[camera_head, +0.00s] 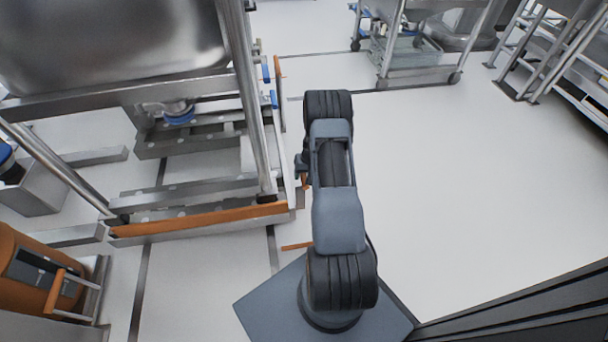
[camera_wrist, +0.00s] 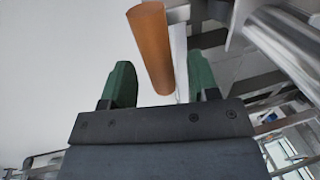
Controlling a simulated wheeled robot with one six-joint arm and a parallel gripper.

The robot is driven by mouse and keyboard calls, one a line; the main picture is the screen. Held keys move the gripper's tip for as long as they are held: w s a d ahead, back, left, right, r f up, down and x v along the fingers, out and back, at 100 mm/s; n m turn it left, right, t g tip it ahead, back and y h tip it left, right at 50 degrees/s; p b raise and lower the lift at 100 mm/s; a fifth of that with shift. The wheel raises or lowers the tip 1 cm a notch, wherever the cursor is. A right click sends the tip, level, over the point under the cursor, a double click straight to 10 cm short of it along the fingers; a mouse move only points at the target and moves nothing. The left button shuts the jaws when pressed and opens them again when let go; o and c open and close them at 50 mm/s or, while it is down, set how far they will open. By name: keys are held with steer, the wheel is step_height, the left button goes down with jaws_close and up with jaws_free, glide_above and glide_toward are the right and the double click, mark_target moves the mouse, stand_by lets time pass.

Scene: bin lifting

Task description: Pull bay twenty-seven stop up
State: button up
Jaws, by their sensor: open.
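An orange rounded bar (camera_wrist: 149,38), which I take to be the stop's handle, shows in the wrist view. My gripper (camera_wrist: 160,66) is open, with its two green fingers apart. The bar's end lies in the gap between the fingers, nearer the right one; I see no clear contact. In the head view an upright orange lever (camera_head: 279,92) stands at the right side of a metal bin stand. My arm covers most of the gripper there. No bay number is readable.
The metal stand (camera_head: 245,95) carries a large steel bin (camera_head: 110,40), with an orange floor bar (camera_head: 200,219) along its near foot. An orange unit (camera_head: 38,270) stands lower left. Another wheeled frame (camera_head: 420,75) is at the back. The floor to the right is clear.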

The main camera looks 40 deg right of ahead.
step_height(320, 180, up, 13)
steer(key=s+d+p, duration=0.1)
steer(key=d+p, duration=0.1)
steer(key=p, duration=0.2)
steer(key=shift+d+r, duration=0.15)
steer(key=shift+d, duration=0.05)
steer(key=shift+r, duration=0.1)
stand_by(0.6)
